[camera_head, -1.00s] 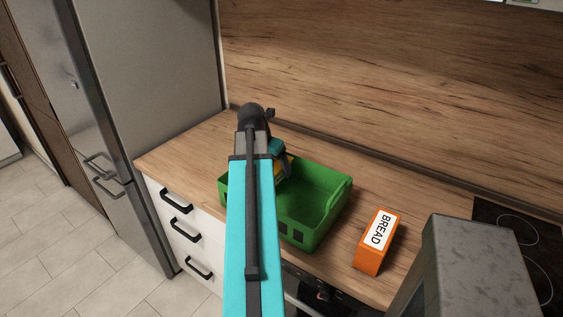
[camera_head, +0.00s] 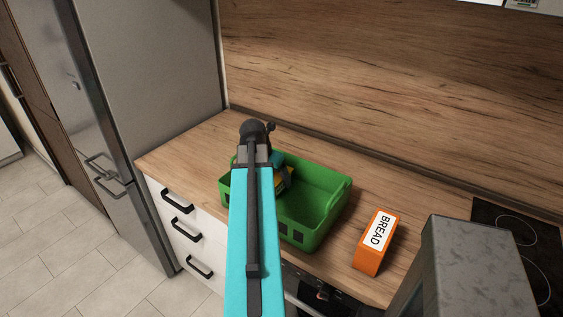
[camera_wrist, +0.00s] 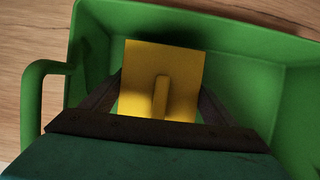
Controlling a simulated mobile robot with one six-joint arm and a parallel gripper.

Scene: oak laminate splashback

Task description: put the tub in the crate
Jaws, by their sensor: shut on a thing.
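The yellow tub (camera_wrist: 183,70) is between the two fingers of my gripper (camera_wrist: 160,105) in the wrist view, and the gripper is shut on it. In the head view only a small yellow part of the tub (camera_head: 284,181) shows beside my gripper (camera_head: 281,176); my arm hides the rest. The green crate (camera_head: 334,214) stands on the counter. The tub is within the crate's outline, at its left part. In the wrist view the crate's walls (camera_wrist: 95,55) surround the tub. I cannot tell whether the tub touches the crate's floor.
An orange bread box (camera_head: 374,248) stands on the counter to the right of the crate. A grey speckled block (camera_head: 478,270) and a hob (camera_head: 515,235) are farther right. A fridge (camera_head: 165,80) stands at the left. The counter (camera_head: 185,150) behind and left of the crate is clear.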

